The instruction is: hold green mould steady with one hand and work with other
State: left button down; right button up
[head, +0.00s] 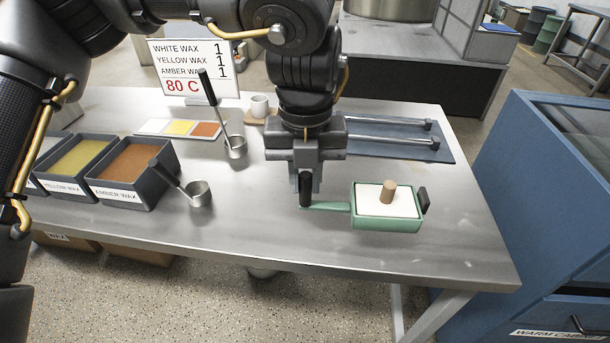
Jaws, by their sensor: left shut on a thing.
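The green mould (387,224) sits on the steel table at right of centre. It holds a flat white layer (372,205) with a brown cylindrical knob (388,191) standing up from it. A green handle (331,206) runs out from its left side, and a black grip (424,200) is on its right side. My left gripper (306,188) points down at the left end of the green handle and is shut on it; the gripper partly hides the contact. My right gripper is not in view.
Yellow (72,163) and amber (128,170) wax trays stand at left, with ladles (199,194) (237,150) nearby. A sign (186,68), colour card (180,128), white cup (259,106) and blue-grey rail plate (390,141) lie behind. A blue cabinet (530,180) stands at right. The front table strip is clear.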

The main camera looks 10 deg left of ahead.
pick_arm(q)
jog(key=shift+w+a+f, duration=0.2)
jog(key=shift+w+f, duration=1.3)
jog(key=shift+w, duration=0.15)
jog(key=shift+w+a+f, duration=0.15)
jog(key=shift+w+f, duration=1.35)
jog(key=shift+w, duration=0.1)
jog(key=shift+w+a+f, duration=0.2)
jog(key=shift+w+f, duration=1.3)
jog(key=shift+w, duration=0.15)
